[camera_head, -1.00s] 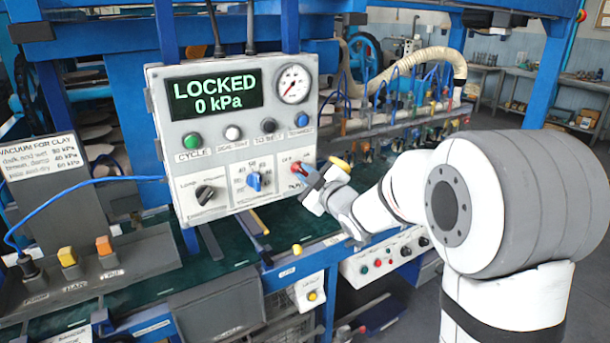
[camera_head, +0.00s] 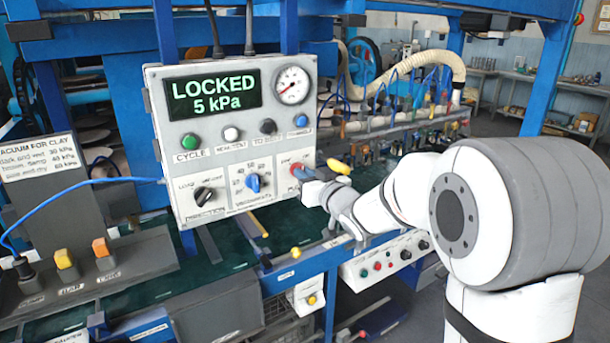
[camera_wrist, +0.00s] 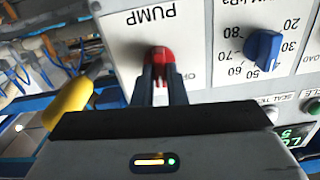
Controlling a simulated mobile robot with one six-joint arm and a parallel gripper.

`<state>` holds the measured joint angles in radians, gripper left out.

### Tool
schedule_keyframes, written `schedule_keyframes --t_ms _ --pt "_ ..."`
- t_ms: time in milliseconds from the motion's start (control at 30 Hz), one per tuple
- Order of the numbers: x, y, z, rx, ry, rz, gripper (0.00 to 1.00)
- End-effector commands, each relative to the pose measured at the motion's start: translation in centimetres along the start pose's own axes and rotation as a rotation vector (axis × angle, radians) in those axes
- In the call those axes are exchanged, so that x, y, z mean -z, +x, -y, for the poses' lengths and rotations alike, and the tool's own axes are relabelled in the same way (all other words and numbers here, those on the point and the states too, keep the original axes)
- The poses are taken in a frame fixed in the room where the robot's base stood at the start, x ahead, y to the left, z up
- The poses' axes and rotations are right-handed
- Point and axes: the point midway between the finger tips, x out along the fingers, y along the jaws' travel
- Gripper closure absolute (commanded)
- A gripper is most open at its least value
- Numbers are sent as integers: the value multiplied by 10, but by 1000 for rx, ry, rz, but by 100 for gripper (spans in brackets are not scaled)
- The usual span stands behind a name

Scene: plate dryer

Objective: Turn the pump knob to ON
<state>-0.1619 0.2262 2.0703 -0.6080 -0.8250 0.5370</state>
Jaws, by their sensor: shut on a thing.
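The red pump knob (camera_wrist: 159,58) is on the white control panel (camera_head: 226,130), at its lower right in the head view (camera_head: 297,169). In the wrist view the panel appears upside down, with "PUMP" and a partly covered "OFF" label beside the knob. My gripper (camera_wrist: 159,76) is shut on the knob, one dark finger on each side. The panel's screen (camera_head: 214,95) reads "LOCKED 5 kPa". The exact knob angle is hard to tell behind the fingers.
A blue dial (camera_wrist: 264,48) and a black selector (camera_head: 203,196) sit left of the pump knob in the head view. A yellow part (camera_wrist: 68,106) is close beside my gripper. A sign (camera_head: 41,157) stands at the left.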

Motion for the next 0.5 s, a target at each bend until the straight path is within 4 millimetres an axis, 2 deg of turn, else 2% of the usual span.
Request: schedule_keyframes --t_ms 500 --pt "0 0 -1 0 464 3 100"
